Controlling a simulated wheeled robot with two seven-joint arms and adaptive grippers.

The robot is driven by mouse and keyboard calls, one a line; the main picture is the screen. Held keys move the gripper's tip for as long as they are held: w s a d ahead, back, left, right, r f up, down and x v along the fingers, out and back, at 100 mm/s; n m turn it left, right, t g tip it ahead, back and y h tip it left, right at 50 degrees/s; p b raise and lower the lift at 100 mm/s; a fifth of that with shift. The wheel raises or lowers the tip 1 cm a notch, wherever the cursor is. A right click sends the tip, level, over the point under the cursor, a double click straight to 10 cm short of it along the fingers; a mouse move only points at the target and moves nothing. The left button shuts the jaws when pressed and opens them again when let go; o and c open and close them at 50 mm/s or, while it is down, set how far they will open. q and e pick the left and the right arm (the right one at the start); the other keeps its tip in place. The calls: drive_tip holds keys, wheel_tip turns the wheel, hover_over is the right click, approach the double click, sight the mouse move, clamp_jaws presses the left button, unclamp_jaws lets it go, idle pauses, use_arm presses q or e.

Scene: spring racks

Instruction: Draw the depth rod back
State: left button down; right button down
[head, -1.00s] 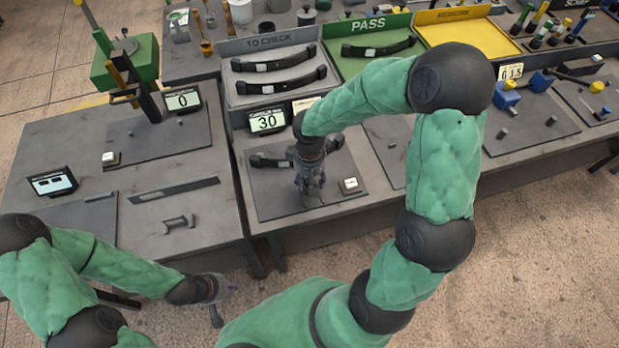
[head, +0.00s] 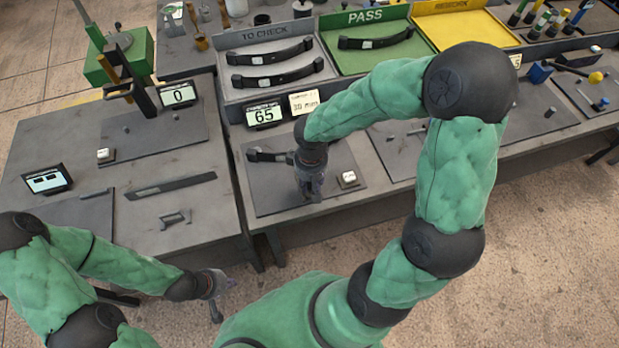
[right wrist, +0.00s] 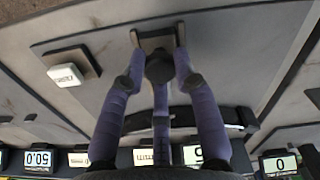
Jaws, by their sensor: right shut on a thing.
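The depth rod shows as a dark round knob (right wrist: 159,68) between my right fingers in the right wrist view, in front of a dark bracket (right wrist: 157,38). My right gripper (head: 311,192) is shut on it, low over the grey plate (head: 270,205); the wrist view shows the gripper (right wrist: 158,82) too. The rest of the rod is hidden. A dark leaf spring (head: 265,156) lies behind the gripper, mostly covered by it. The plate's display (head: 265,115) reads 65. My left gripper (head: 218,285) hangs before the left table, away from everything; its jaws are unclear.
A white button block (head: 348,179) stands close right of my right gripper. Behind are the TO CHECK tray (head: 232,90) with two springs and the green PASS tray (head: 395,65) with one. A press (head: 125,60) and a zero display (head: 178,94) stand left.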

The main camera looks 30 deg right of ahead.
drive_tip(key=shift+s, duration=0.2)
drive_tip(key=c, duration=0.9)
unclamp_jaws()
drive_tip(key=shift+s+a, duration=0.1)
drive_tip(key=shift+c, duration=0.2)
drive_tip(key=shift+r, duration=0.15)
wheel_tip(320, 180, up, 12)
drive_tip(key=shift+f, duration=0.25)
